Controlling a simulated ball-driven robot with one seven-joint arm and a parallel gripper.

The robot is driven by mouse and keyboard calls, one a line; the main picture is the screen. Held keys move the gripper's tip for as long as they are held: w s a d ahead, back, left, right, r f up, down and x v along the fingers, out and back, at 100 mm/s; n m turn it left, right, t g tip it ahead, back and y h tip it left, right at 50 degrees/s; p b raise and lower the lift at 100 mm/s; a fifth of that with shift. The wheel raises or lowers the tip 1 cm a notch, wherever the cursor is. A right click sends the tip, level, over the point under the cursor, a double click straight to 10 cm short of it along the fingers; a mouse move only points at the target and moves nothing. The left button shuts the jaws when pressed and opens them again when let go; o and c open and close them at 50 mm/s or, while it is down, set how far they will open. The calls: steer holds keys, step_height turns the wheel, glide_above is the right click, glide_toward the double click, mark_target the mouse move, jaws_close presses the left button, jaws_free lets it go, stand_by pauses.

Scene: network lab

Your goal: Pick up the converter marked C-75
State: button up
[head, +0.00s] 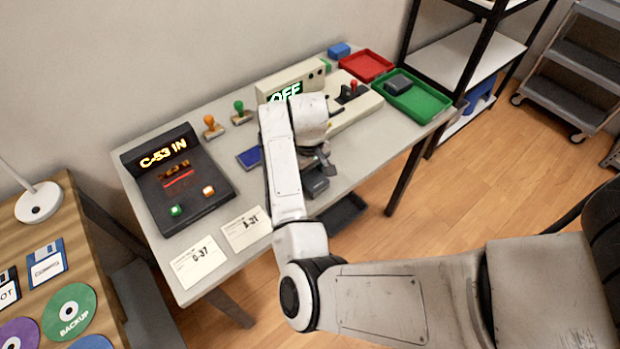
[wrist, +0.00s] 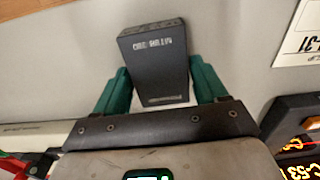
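A dark grey box-shaped converter (wrist: 155,62) has a pale printed label on its upper face, too blurred to read, so I cannot tell if it is C-75. In the wrist view my gripper (wrist: 160,85) has a teal finger on each side of it, very close to its sides. Whether they press on it is unclear. In the head view my gripper (head: 316,170) is low over the front part of the table, with a dark box (head: 316,185) just below it, partly hidden by my arm. Another dark box (head: 398,84) sits at the green tray.
The grey table (head: 225,95) holds a black console (head: 185,190) reading "C-53 IN", a beige machine (head: 350,110) showing "OFF", two stamps, a blue pad (head: 249,157) and two cards. A red tray (head: 366,65) and green tray (head: 425,102) stand at the back right. A dark bin (head: 342,214) lies below the front edge.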

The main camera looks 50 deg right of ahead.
steer(key=c, duration=0.9)
steer(key=shift+r, duration=0.1)
